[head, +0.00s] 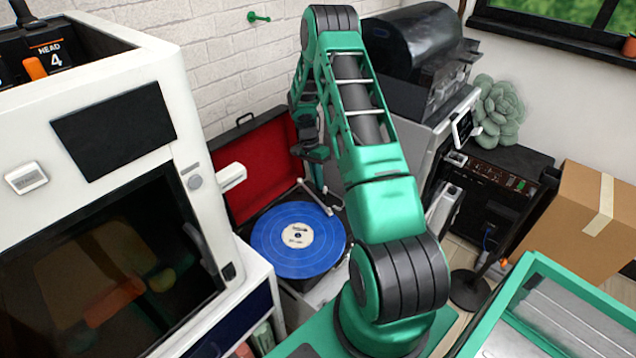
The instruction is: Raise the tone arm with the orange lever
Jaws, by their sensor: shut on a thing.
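The record player stands open, its red-lined lid (258,165) upright at the back and a blue record (272,240) with a pale label on its platter. The white tone arm (318,198) shows at the record's back right; I cannot tell whether its tip touches the record. My gripper (315,156) is dark and small in the head view, in front of the lid's right edge, above and behind the tone arm. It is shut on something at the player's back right. The orange lever does not show; my gripper and arm cover that area.
A grey machine with a black hood (415,55) stands behind my arm. A cardboard box (590,222) is at right.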

